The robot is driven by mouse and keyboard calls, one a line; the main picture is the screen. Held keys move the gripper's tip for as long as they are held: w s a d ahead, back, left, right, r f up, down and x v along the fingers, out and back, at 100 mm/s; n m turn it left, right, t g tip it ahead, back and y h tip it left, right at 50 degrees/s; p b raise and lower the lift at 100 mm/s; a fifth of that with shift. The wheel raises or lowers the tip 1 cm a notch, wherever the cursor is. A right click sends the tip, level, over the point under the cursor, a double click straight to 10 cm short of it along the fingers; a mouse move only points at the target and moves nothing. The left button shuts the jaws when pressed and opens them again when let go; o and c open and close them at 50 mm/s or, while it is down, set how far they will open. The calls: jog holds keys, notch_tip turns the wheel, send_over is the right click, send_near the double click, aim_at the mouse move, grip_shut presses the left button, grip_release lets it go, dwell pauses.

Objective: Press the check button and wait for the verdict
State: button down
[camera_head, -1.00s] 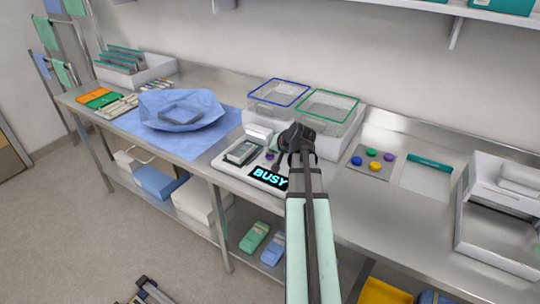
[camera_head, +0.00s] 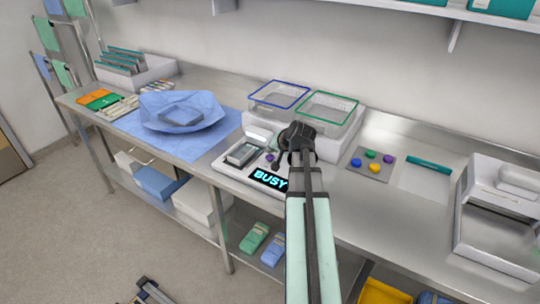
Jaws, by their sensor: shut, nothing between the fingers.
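The check device (camera_head: 228,165) is a pale flat unit at the front edge of the steel bench. Its black display (camera_head: 268,179) reads BUSY in cyan letters. A dark item (camera_head: 242,153) lies in its left part. A small purple spot (camera_head: 269,157) shows on the device beside my arm; I cannot tell whether it is the check button. My gripper (camera_head: 280,150) is at the right end of the device, shut and empty. Its fingertips are largely hidden behind my wrist, so I cannot tell whether they touch the device.
Two wire baskets, blue-rimmed (camera_head: 279,94) and green-rimmed (camera_head: 329,107), stand behind the device. A blue wrap (camera_head: 205,140) with a grey item (camera_head: 181,117) lies to the left. A plate with coloured knobs (camera_head: 371,164) and a white machine (camera_head: 500,218) are to the right.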

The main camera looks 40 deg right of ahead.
aim_at(271, 157)
jog(key=shift+r, duration=0.15)
jog(key=shift+r+p, duration=1.55)
jog(key=shift+r, duration=0.9)
